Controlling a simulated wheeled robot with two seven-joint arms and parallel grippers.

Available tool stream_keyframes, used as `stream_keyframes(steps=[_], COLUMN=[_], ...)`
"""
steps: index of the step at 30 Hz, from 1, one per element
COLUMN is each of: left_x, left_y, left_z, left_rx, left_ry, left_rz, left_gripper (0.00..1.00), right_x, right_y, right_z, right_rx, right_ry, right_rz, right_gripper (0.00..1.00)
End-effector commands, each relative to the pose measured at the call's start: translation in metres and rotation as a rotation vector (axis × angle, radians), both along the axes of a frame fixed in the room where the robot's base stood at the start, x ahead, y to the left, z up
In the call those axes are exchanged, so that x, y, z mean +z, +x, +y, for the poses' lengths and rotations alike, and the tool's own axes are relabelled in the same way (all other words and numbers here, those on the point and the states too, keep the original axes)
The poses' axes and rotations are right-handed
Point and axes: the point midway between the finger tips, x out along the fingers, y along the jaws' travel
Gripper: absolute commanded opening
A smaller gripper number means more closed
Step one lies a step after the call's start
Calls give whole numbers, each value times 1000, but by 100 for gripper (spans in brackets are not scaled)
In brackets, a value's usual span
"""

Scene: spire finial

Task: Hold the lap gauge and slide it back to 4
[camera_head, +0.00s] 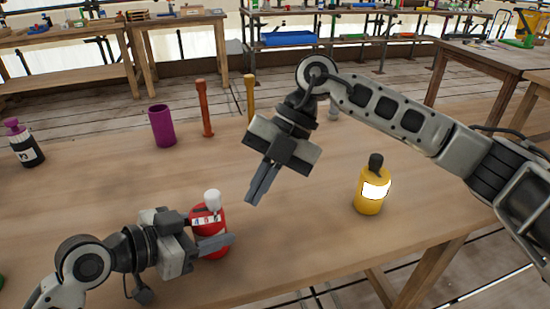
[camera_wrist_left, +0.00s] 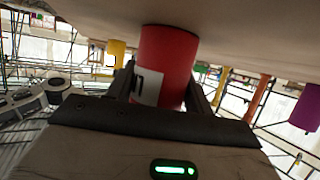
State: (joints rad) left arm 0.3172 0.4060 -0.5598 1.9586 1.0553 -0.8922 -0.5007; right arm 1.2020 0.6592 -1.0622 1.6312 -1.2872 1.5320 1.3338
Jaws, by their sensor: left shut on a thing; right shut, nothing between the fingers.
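A red cylinder (camera_head: 219,225) with a rounded white top and a white strip with small marks stands on the near part of the table. It is the likely lap gauge, but I cannot read the marks for certain. My left gripper (camera_head: 210,232) is shut on it from the left, with a finger on each side. In the left wrist view the red cylinder (camera_wrist_left: 172,52) sits between both fingers, with a white label and dark mark turned partly to the left. My right gripper (camera_head: 255,192) is shut and empty, above the table to the right, apart from everything.
A yellow bottle (camera_head: 371,190) with a dark cap stands at right. A purple cup (camera_head: 162,125), an orange post (camera_head: 204,108) and a mustard post (camera_head: 250,97) stand farther back. A dark bottle with a purple cap (camera_head: 24,144) is at far left. The middle-left tabletop is clear.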

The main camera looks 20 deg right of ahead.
Motion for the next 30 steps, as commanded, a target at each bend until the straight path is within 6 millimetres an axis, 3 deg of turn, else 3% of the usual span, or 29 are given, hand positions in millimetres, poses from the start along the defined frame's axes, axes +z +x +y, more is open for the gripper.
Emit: stream_keyframes(steps=[1,6,21,30], left_x=[0,0,0,0], left_y=[0,0,0,0], left_z=[0,0,0,0], left_rx=[0,0,0,-1], left_ry=[0,0,0,0], left_rz=[0,0,0,0], left_gripper=[26,26,26,26], right_x=[4,4,4,4], right_y=[4,9,11,12], right_z=[11,27,35,71], right_rx=[4,1,1,1], right_ry=[5,3,2,2], right_rz=[-6,-5,-5,-4], right_gripper=[0,0,0,0])
